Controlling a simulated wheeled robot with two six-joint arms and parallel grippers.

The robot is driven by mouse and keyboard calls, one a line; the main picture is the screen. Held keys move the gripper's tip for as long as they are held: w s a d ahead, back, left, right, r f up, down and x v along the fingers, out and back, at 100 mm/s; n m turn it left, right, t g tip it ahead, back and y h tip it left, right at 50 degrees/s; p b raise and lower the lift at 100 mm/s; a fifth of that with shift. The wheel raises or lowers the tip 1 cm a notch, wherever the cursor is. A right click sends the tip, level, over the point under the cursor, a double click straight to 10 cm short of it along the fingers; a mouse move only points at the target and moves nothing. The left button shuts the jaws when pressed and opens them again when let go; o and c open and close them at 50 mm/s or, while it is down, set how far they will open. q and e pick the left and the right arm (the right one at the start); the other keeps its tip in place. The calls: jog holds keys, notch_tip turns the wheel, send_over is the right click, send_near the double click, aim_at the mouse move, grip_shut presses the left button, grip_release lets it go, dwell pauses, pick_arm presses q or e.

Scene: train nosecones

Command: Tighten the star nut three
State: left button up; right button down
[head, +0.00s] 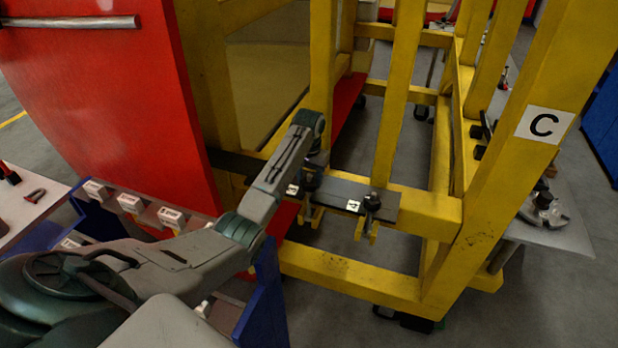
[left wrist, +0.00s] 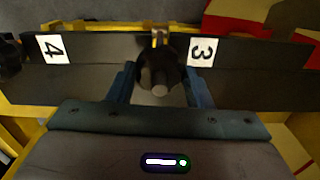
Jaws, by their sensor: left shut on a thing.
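Star nut three (left wrist: 160,72) is a dark knob on a black bar (left wrist: 105,60), beside the white label 3 (left wrist: 202,51) in the left wrist view. My left gripper (left wrist: 160,88) has its two blue fingers on either side of the nut, shut on it. In the head view my left gripper (head: 311,178) reaches the bar from above, by the label 3 (head: 292,189), and my arm mostly hides the nut there. Another star nut (head: 372,201) stands free near the label 4 (head: 354,206). My right gripper is not in view.
A yellow frame (head: 350,277) carries the bar and has uprights around my left gripper; one post bears a C sign (head: 544,124). A large red panel (head: 110,100) stands at the left.

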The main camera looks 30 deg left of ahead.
pick_arm(q)
jog(key=m, duration=0.3)
jog(key=shift+m, duration=0.4)
jog(key=m, duration=0.4)
jog(key=shift+m, duration=0.3)
jog(key=m, duration=0.5)
jog(key=shift+m, duration=0.9)
jog(key=o, duration=1)
jog(key=shift+w, duration=0.1)
